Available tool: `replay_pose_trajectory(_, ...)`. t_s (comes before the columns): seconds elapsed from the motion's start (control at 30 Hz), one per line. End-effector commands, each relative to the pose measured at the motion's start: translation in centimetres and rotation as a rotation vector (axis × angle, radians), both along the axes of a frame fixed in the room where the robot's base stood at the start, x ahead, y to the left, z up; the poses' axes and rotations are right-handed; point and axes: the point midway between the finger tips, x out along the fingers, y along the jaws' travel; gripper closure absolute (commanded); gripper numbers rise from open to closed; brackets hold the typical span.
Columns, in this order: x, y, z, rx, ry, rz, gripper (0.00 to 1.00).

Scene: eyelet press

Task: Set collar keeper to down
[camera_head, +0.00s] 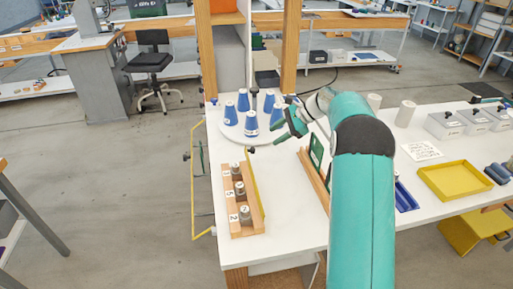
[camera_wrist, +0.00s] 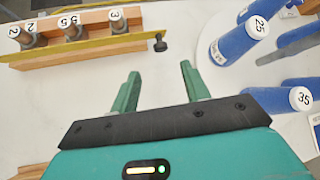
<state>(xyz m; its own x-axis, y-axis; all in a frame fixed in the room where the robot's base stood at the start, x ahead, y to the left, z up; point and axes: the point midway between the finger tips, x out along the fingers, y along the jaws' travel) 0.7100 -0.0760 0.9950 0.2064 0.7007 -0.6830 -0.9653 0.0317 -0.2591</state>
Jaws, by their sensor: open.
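A wooden rack (camera_head: 247,228) on the white table holds grey collars (camera_head: 240,188) in a row, with number labels beside them. A thin yellow bar (camera_head: 257,185), which looks like the collar keeper, runs along the rack's right side and ends in a black knob (camera_head: 251,150). In the wrist view the yellow bar (camera_wrist: 90,46) crosses in front of the collars, and its black knob (camera_wrist: 160,43) lies just beyond my fingertips. My gripper (camera_wrist: 160,70) is open and empty, apart from the knob. In the head view my gripper (camera_head: 274,128) is near the rack's far end.
A round white turntable (camera_head: 236,137) with blue numbered cones (camera_head: 251,124) stands close behind my gripper. A green board on a wooden stand (camera_head: 315,160) is to the right. A yellow frame (camera_head: 196,190) hangs at the table's left edge. A yellow tray (camera_head: 455,196) lies farther right.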

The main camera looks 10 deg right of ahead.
Motion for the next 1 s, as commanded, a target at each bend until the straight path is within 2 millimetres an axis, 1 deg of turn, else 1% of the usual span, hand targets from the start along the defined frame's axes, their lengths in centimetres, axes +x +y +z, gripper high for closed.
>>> replay_pose_trajectory(0.03, 0.2, 0.8, -0.8, 0.001, 0.003, 0.003, 0.54)
replay_pose_trajectory(0.1, 0.4, 1.8, -1.8, 0.002, 0.003, 0.003, 0.54)
replay_pose_trajectory(0.3, 1.3, 4.6, -4.5, 0.001, 0.003, 0.002, 0.54)
replay_pose_trajectory(0.43, 1.8, 6.1, -5.9, 0.001, 0.001, 0.000, 0.54)
replay_pose_trajectory(0.6, 2.1, 7.1, -6.9, 0.000, 0.001, -0.002, 0.54)
replay_pose_trajectory(0.9, 2.2, 7.3, -7.0, 0.000, 0.000, -0.003, 0.54)
replay_pose_trajectory(0.97, 2.2, 7.3, -7.0, 0.000, 0.000, -0.003, 0.65)
replay_pose_trajectory(1.0, 2.2, 7.3, -7.0, 0.000, 0.000, -0.003, 0.73)
